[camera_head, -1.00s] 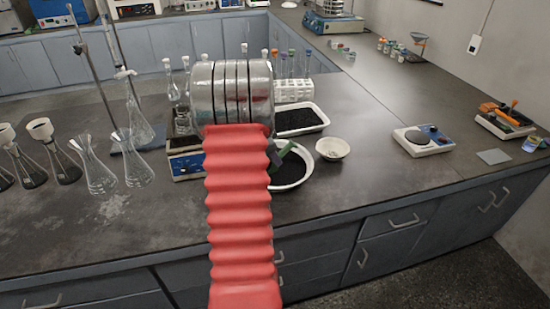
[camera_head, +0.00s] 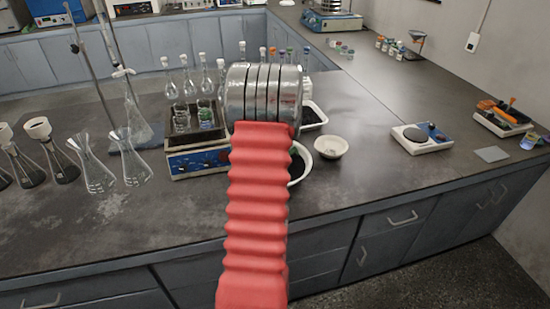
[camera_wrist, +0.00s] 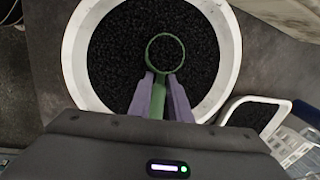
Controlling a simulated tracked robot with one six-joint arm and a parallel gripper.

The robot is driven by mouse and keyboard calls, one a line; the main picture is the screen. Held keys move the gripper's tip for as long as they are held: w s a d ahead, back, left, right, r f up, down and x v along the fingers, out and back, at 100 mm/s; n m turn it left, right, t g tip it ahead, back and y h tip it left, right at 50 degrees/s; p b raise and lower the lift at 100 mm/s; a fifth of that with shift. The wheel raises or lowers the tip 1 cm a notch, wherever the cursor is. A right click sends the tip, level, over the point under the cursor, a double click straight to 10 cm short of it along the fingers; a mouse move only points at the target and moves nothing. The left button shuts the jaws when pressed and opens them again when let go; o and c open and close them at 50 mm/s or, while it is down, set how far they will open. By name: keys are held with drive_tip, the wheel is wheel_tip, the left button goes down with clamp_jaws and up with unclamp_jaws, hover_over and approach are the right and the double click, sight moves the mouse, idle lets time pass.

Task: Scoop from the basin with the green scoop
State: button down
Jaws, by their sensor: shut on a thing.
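The basin (camera_wrist: 228,62) is a round white bowl of black granules, large in the wrist view. In the head view the basin (camera_head: 302,174) is mostly hidden behind my red arm. My gripper (camera_wrist: 165,78) has its two purple fingers shut on the handle of the green scoop (camera_wrist: 158,118). The scoop's round green rim lies over the granules, inside the basin's outline. Its bowl looks dark inside, and I cannot tell whether it touches or holds granules. In the head view my arm hides the gripper and scoop.
A white tray (camera_head: 320,115) of black material stands behind the basin. A small white bowl (camera_head: 331,147) is to its right. A blue device with glass beakers (camera_head: 197,160) stands left of my arm. Glass flasks (camera_head: 132,172) stand further left. The counter at right front is mostly clear.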

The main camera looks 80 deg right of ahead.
drive_tip(key=shift+s+d+f+t, duration=0.1)
drive_tip(key=shift+s+f+t, duration=0.1)
drive_tip(key=shift+t, duration=0.2)
drive_tip(key=shift+s+d+r+g, duration=0.15)
drive_tip(key=shift+r+g, duration=0.15)
drive_tip(key=shift+r, duration=0.25)
drive_tip(key=shift+s+r+g, duration=0.1)
drive_tip(key=shift+r+g, duration=0.2)
drive_tip(key=shift+r, duration=0.2)
drive_tip(key=shift+s, duration=0.15)
drive_tip(key=shift+s+d+r+t+y, duration=0.25)
drive_tip(key=shift+s+r+t+y, duration=0.1)
drive_tip(key=shift+t, duration=0.35)
drive_tip(key=shift+s+d+r+t+y, duration=0.2)
drive_tip(key=shift+r+t+y, duration=0.15)
drive_tip(key=shift+t, duration=0.35)
drive_tip(key=shift+r+t+y, duration=0.15)
drive_tip(key=shift+t+y, duration=0.15)
drive_tip(key=shift+t, duration=0.1)
